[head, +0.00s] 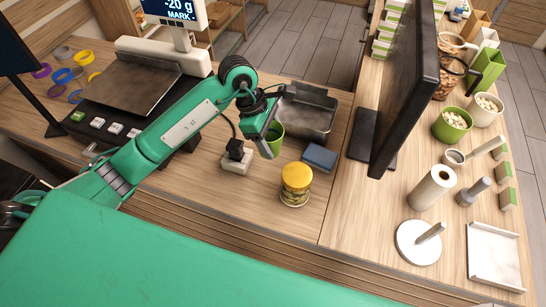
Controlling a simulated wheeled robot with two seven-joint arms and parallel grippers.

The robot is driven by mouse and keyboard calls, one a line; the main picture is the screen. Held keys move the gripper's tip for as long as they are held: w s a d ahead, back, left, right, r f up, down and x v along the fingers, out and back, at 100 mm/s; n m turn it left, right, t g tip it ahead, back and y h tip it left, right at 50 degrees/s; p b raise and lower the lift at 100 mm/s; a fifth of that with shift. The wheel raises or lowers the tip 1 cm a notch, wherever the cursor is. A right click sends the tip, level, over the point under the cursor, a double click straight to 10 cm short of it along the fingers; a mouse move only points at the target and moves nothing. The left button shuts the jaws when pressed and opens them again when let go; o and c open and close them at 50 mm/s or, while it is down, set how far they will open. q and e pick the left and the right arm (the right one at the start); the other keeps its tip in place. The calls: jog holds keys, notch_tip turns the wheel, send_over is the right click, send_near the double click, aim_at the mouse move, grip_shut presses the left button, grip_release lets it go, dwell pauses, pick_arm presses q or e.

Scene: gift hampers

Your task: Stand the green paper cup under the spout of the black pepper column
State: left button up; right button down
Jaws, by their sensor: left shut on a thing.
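My left gripper (266,138) is shut on the green paper cup (276,133), just over the middle of the wooden counter. The cup is partly hidden by the gripper, and I cannot tell whether it touches the counter. I cannot make out a black pepper column with a spout in this view. My right gripper is not in view.
A yellow-lidded jar (295,184), a blue block (319,157), a grey metal tray (304,112) and a small black-and-white block (236,160) surround the cup closely. A scale (130,85) stands left. A black monitor (408,85) stands right.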

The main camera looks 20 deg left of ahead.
pick_arm(q)
notch_tip(320, 180, down, 9)
jog(key=p, duration=0.3)
jog(key=shift+r, duration=0.15)
notch_tip(320, 180, down, 3)
jog(key=shift+f+p, duration=0.1)
jog(key=shift+p, duration=0.7)
jog(key=shift+f, duration=0.2)
jog(key=shift+f, duration=0.1)
jog(key=shift+f+b, duration=0.15)
jog(key=shift+b, duration=0.15)
jog(key=o, duration=1)
